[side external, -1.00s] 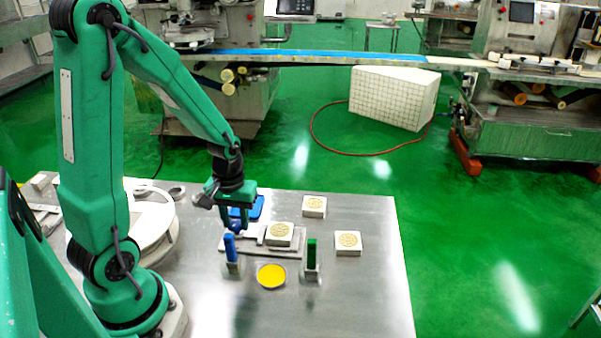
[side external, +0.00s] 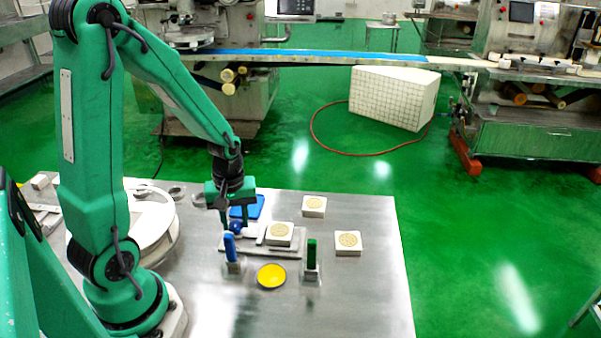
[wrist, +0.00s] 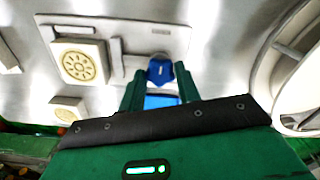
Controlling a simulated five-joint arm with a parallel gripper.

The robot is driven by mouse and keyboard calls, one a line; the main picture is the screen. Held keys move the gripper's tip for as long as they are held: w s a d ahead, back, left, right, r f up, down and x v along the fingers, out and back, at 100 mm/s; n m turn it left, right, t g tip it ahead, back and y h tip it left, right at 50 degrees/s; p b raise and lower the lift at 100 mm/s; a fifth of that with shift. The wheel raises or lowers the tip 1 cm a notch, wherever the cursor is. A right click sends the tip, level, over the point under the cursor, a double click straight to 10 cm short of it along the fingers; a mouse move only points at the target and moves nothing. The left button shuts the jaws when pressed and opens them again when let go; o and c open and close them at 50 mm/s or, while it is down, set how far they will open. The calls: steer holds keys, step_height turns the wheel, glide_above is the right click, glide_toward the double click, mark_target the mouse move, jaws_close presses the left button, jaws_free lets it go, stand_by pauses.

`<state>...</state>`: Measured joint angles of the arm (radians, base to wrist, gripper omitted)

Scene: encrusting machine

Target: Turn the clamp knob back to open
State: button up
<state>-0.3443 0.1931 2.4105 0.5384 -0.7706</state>
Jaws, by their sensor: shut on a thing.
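The blue clamp knob (side external: 237,227) sits at the left end of a grey clamp plate (side external: 262,249). In the wrist view the knob (wrist: 160,70) shows a short white mark on top. My gripper (side external: 235,226) points down over it, and its two green fingers stand on either side of the knob; in the wrist view the gripper (wrist: 159,76) is shut on it. A pale block with a round stamped pattern (side external: 279,234) lies on the plate, to the right of the knob. The knob's lower part is hidden.
A blue tray (side external: 253,203) lies just behind the gripper. Two more stamped blocks (side external: 314,206) (side external: 348,243) lie right. The table's right side is clear.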

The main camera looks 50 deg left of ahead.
mark_target(236, 224)
steer(key=o, duration=1)
steer(key=shift+r, duration=0.1)
steer(key=shift+r, duration=3.85)
steer(key=s+d+r+m+t, duration=0.1)
steer(key=d+r+m+t, duration=0.1)
steer(key=d+r+m, duration=0.1)
steer(key=s+d+r+m+t, duration=0.1)
steer(key=s+d+r+m, duration=0.1)
steer(key=r+m, duration=0.3)
steer(key=s+d+r+m+t, duration=0.2)
steer(key=d+r+m, duration=0.2)
steer(key=d+r, duration=0.1)
steer(key=shift+s+m+t, duration=0.1)
steer(key=shift+m+t, duration=0.2)
steer(key=shift+m, duration=0.1)
